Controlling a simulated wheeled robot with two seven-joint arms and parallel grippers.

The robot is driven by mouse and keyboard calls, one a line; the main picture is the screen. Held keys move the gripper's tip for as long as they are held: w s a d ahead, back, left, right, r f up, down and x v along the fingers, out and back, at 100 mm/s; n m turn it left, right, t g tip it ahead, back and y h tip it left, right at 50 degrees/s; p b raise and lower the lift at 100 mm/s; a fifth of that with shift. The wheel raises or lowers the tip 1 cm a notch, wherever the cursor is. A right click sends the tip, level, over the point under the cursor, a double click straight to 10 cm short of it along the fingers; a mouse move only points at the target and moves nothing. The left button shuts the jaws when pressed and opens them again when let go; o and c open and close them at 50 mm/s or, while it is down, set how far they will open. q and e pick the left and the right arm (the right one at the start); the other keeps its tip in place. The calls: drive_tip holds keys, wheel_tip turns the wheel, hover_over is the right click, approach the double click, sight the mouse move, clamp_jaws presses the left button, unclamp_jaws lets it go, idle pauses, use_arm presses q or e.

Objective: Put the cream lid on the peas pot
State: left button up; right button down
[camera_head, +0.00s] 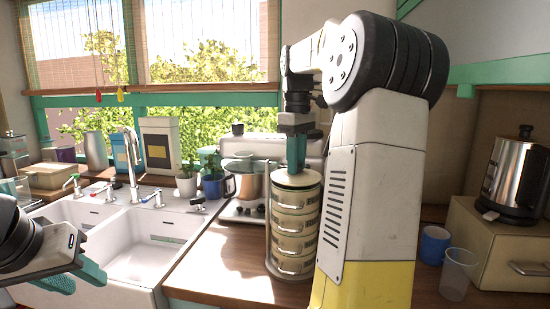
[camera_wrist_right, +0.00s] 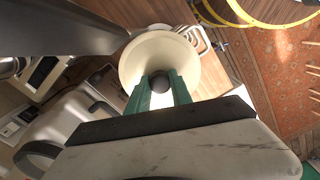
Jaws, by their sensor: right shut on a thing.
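The cream lid (camera_head: 297,180) is a round disc at the top of a stack of cream tins (camera_head: 293,225) in the head view. My right gripper (camera_head: 297,160) points straight down at it. In the right wrist view the lid (camera_wrist_right: 150,55) shows as a pale disc with a dark knob, and the gripper's green fingers (camera_wrist_right: 160,85) are shut on that knob. I cannot tell whether the lid touches the stack. A copper-coloured pot (camera_head: 249,184) stands on the hob behind; its contents are not visible, and no peas are recognisable. My left gripper (camera_head: 75,276) is open and empty by the sink.
A white double sink (camera_head: 140,240) with a tall tap (camera_head: 131,160) lies left of the stack. Potted plants and a blue mug (camera_head: 216,187) stand behind it. A blue cup (camera_head: 434,243), clear glass (camera_head: 458,275) and kettle (camera_head: 512,180) are at the right. Bare wooden counter (camera_head: 215,265) lies front-left.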

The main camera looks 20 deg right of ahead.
drive_tip(key=shift+f, duration=0.65)
idle(0.6)
drive_tip(key=c, duration=1.1)
unclamp_jaws()
drive_tip(key=shift+r, duration=0.1)
wheel_tip(320, 180, up, 8)
drive_tip(key=shift+f, duration=0.2)
drive_tip(key=shift+a, duration=0.1)
drive_tip(key=shift+m+t, duration=0.4)
drive_tip(key=shift+t, duration=0.3)
drive_tip(key=s+a, duration=0.2)
drive_tip(key=a, duration=0.1)
drive_tip(key=s+a+f, duration=0.1)
drive_tip(key=shift+a, duration=0.35)
drive_tip(key=s+a+f+m+t, duration=0.1)
drive_tip(key=s+a+f, duration=0.3)
drive_tip(key=s+f, duration=0.1)
drive_tip(key=s+a+f+m+t+y, duration=0.1)
drive_tip(key=s+a+f+m+t, duration=0.1)
drive_tip(key=s+a+f, duration=0.2)
drive_tip(key=s+a+f+m+t+y, duration=0.1)
drive_tip(key=s+a+f+m, duration=0.1)
drive_tip(key=s+a+f, duration=0.2)
drive_tip(key=shift+s+f+t, duration=0.4)
drive_tip(key=shift+s+f, duration=0.5)
